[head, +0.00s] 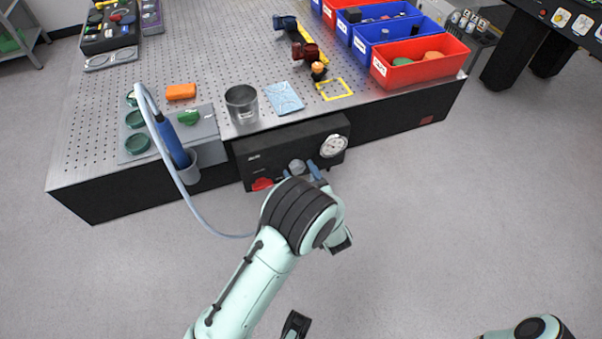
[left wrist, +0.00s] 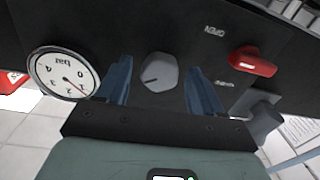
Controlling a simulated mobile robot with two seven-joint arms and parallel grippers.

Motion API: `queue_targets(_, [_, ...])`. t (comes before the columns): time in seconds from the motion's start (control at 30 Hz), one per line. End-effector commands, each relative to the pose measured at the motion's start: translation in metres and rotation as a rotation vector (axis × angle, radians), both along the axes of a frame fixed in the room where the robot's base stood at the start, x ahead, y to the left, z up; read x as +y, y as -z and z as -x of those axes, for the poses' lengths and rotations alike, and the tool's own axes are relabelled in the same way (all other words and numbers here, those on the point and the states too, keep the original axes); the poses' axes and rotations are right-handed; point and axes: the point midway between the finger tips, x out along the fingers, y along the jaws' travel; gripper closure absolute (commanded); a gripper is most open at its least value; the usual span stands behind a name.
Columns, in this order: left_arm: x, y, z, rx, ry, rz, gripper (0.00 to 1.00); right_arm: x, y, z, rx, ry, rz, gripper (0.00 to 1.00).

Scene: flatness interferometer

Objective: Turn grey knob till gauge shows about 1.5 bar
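The grey knob (head: 297,166) is on the front of a black panel (head: 262,155) under the table edge. In the left wrist view the knob (left wrist: 159,72) has a dark pointer line and sits between the two blue fingers of my left gripper (left wrist: 160,74). The fingers are apart, with a visible gap on each side of the knob. In the head view my left gripper (head: 303,172) is at the panel. The round white gauge (head: 333,146) is right of the knob. In the left wrist view the gauge (left wrist: 62,74) appears turned over; I cannot read its value surely.
A red handle (left wrist: 252,61) is on the same panel, near lettering. A blue tool (head: 172,145) with a hose hangs in a holder at the table's front. A metal cup (head: 241,104) stands above the panel. Red and blue bins (head: 420,72) line the right side.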

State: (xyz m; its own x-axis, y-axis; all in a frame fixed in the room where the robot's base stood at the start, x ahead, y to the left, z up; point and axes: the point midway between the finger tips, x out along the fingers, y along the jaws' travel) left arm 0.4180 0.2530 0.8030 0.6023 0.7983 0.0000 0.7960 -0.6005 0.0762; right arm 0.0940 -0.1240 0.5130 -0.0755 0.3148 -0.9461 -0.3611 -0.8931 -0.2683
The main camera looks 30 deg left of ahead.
Motion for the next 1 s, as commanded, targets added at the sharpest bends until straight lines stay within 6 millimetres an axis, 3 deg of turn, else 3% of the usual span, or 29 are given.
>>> queue_targets(0.03, [-0.0002, 0.0000, 0.0001, 0.000, 0.000, 0.000, 0.51, 0.0000, 0.0000, 0.0000, 0.000, 0.000, 0.000, 0.31])
queue_targets(0.13, [-0.0002, 0.0000, 0.0002, 0.000, 0.000, 0.000, 0.83, 0.0000, 0.0000, 0.0000, 0.000, 0.000, 0.000, 0.31])
queue_targets(0.17, [-0.0002, 0.0000, 0.0002, 0.000, 0.000, 0.000, 0.87, 0.0000, 0.0000, 0.0000, 0.000, 0.000, 0.000, 0.31])
queue_targets(0.63, [-0.0003, 0.0003, 0.0004, 0.067, 0.000, -0.057, 0.87, 0.0002, -0.0063, 0.0030, 0.012, -0.003, -0.002, 0.31])
queue_targets(0.67, [-0.0003, 0.0004, 0.0004, 0.067, 0.000, -0.057, 0.53, 0.0002, -0.0063, 0.0030, 0.012, -0.003, -0.002, 0.31])
queue_targets(0.73, [-0.0003, 0.0004, 0.0004, 0.067, 0.000, -0.057, 0.31, 0.0002, -0.0063, 0.0029, 0.011, -0.002, -0.002, 0.31])
queue_targets(1.0, [-0.0005, 0.0003, 0.0006, 0.066, 0.000, -0.056, 0.31, 0.0000, -0.0064, 0.0026, 0.011, -0.002, -0.002, 0.31])
